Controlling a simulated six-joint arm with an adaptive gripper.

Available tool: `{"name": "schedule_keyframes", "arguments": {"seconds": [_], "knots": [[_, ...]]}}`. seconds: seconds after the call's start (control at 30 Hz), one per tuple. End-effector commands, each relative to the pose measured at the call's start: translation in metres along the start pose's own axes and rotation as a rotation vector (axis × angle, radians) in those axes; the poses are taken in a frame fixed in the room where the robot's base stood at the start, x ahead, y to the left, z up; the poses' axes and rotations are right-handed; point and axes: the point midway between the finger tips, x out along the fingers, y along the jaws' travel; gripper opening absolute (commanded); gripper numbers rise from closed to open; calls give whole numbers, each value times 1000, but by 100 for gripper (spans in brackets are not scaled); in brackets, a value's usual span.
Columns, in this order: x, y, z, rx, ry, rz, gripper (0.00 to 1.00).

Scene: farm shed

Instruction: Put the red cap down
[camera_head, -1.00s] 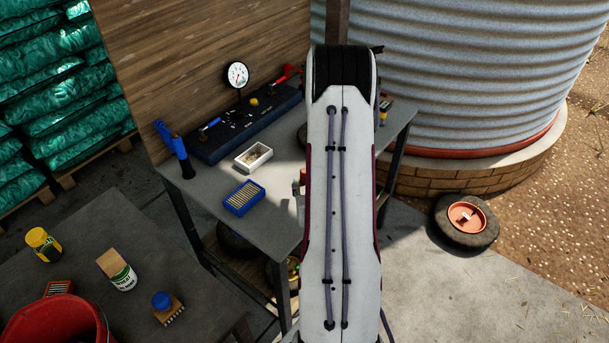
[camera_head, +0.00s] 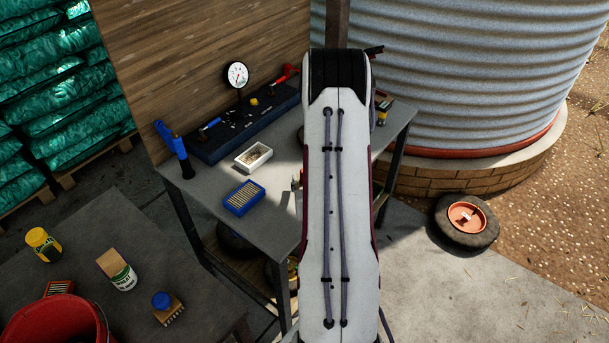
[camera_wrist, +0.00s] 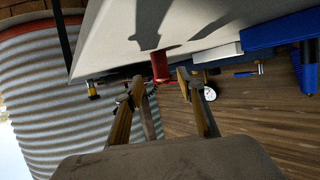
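A small red cylinder, which looks like the red cap (camera_wrist: 160,67), shows in the wrist view, where the scene appears upside down. It seems to stand upright on the grey bench top (camera_wrist: 115,40). My gripper (camera_wrist: 161,80) is open, with one finger on each side of the cap and a visible gap on both sides. The fingers do not appear to touch it. In the head view my arm hides the cap and most of my gripper.
On the bench (camera_head: 268,207) stand a blue box of small pieces (camera_head: 244,198), a white tray (camera_head: 254,157), a blue-handled tool (camera_head: 175,150) and a dial gauge (camera_head: 237,76). A corrugated tank (camera_head: 480,70) rises behind. Bare bench top shows left of my arm.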

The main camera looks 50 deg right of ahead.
Motion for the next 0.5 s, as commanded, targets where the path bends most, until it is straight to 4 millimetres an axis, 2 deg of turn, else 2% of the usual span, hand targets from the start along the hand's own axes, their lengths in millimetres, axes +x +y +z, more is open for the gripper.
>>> {"name": "schedule_keyframes", "arguments": {"seconds": [0.5], "knots": [[44,-3,-1,-1,0,-1,39]]}}
